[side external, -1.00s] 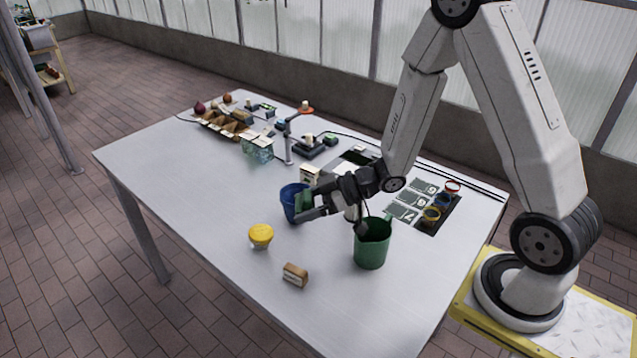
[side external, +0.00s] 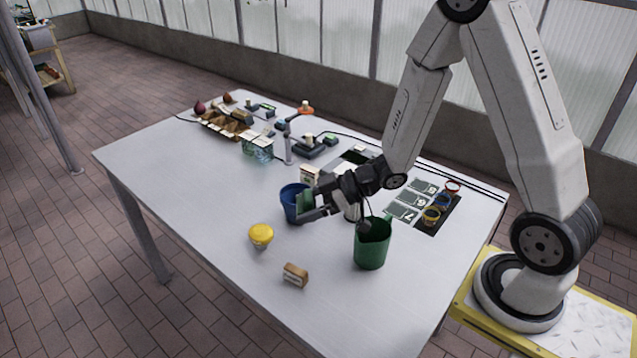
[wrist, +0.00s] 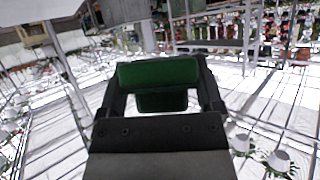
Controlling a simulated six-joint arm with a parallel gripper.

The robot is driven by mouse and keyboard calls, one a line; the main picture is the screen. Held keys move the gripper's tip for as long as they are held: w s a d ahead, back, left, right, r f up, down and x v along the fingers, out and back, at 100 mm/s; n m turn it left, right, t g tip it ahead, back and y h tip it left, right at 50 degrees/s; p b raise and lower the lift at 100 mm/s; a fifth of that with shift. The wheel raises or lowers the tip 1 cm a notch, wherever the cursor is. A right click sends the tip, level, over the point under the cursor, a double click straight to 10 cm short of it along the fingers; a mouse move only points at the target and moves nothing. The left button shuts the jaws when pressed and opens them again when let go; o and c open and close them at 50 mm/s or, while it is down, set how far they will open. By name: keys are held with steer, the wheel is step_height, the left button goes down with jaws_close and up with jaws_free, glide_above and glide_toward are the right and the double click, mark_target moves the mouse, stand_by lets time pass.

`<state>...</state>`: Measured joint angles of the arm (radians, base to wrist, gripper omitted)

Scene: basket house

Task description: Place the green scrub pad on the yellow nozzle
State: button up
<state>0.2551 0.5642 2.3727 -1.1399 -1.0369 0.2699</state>
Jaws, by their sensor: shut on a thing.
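My gripper (side external: 312,204) is shut on the green scrub pad (side external: 304,201) and holds it up beside the blue cup, as seen from the side. In the wrist view the green scrub pad (wrist: 158,74) sits between the two fingers of my gripper (wrist: 160,85). The yellow nozzle (side external: 261,235) is the small rounded yellow piece standing on the table, to the lower left of my gripper and apart from it. I cannot tell the pad's exact height above the table.
A blue cup (side external: 289,211) is just behind the pad. A green pitcher (side external: 371,248) stands right of it. A brown and white block (side external: 295,275) lies in front. A dark mat (side external: 437,214) with small cups is at the right. The table's left front (side external: 190,205) is clear.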

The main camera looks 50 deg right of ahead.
steer(key=shift+w+a+r+n+g+h, duration=0.2)
steer(key=shift+a+n+g+h, duration=0.1)
steer(key=shift+g+h, duration=0.3)
steer(key=shift+d, duration=0.1)
steer(key=shift+w, duration=0.1)
steer(key=w+f, duration=0.4)
steer(key=w, duration=0.5)
glide_above(260, 229)
steer(key=shift+s+f, duration=0.15)
steer(key=shift+f, duration=1.2)
steer(key=shift+s+f, duration=0.15)
steer(key=shift+f, duration=1.2)
steer(key=shift+w+f, duration=0.3)
steer(key=shift+f, duration=1.5)
